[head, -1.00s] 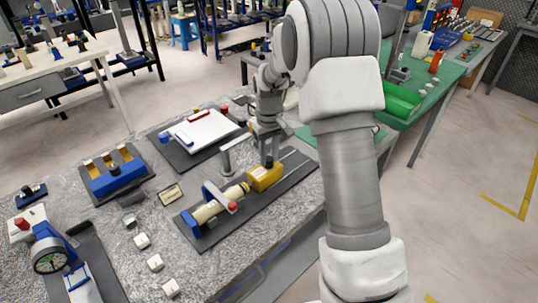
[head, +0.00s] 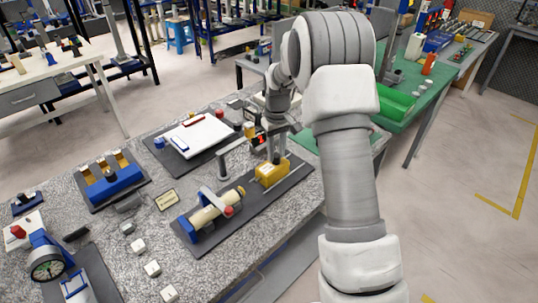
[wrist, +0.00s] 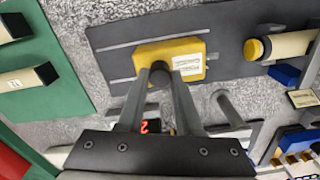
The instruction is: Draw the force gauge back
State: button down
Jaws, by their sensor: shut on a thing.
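The force gauge is a yellow box (head: 271,171) on a dark rail plate (head: 292,178) on the grey speckled bench. In the wrist view the yellow box (wrist: 188,47) shows a white label and a dark upright post (wrist: 159,76) on top. My gripper (head: 277,157) reaches down from above, and its two fingers (wrist: 160,85) are shut on that post. A cream cylinder (head: 213,211) with a yellow end cap lies in a blue holder under a clamp with a red knob, left of the gauge. A gap shows between the cap and the gauge; the cap (wrist: 254,49) also shows in the wrist view.
A grey post (head: 222,160) stands close behind the rail plate. A clipboard (head: 200,135), a blue block with brass pieces (head: 113,182), a small sign (head: 166,199) and a dial instrument (head: 47,264) occupy the bench. A green table (head: 405,115) stands beyond.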

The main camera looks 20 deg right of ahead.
jog(key=shift+w+d+r, duration=0.1)
jog(key=shift+w+d, duration=0.05)
jog(key=shift+d, duration=0.05)
jog(key=c, duration=0.6)
grip_release()
jog(key=shift+d, duration=0.1)
notch_tip(320, 180, up, 17)
jog(key=shift+r+p, duration=0.15)
jog(key=shift+p, duration=0.35)
